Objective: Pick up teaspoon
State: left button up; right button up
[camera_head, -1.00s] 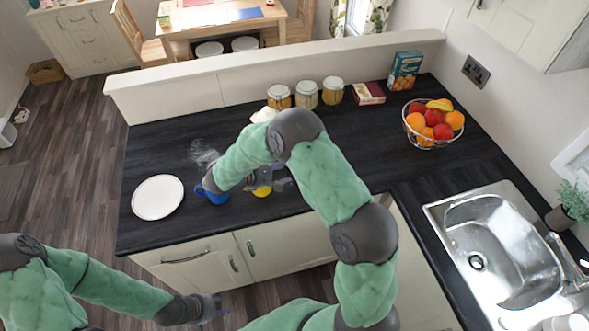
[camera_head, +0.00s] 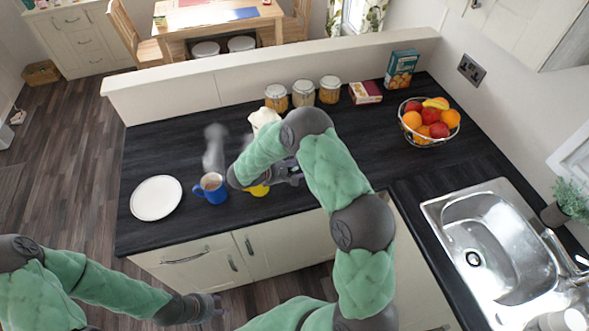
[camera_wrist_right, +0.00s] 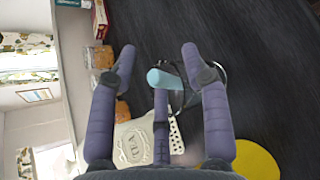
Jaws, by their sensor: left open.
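I cannot pick out the teaspoon with certainty. In the right wrist view a small light-blue rounded piece (camera_wrist_right: 165,79) shows between the fingers, with a thin dark loop beside it; I cannot tell what it is. My right gripper (camera_wrist_right: 157,58) has its two outer fingers spread apart, and nothing is pinched between them. In the head view it hangs over the counter, right of the blue mug (camera_head: 213,192), partly hidden by its own arm. My left gripper (camera_head: 216,307) is low in front of the cabinets, open and away from the counter.
A yellow item (camera_head: 258,190) lies under my right gripper. A white tea container (camera_wrist_right: 132,143) stands close by. A white plate (camera_head: 156,197) is at left. Jars (camera_head: 303,93), a fruit bowl (camera_head: 430,122) and a sink (camera_head: 490,240) are further off. The middle right counter is clear.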

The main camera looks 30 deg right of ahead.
grip_shut()
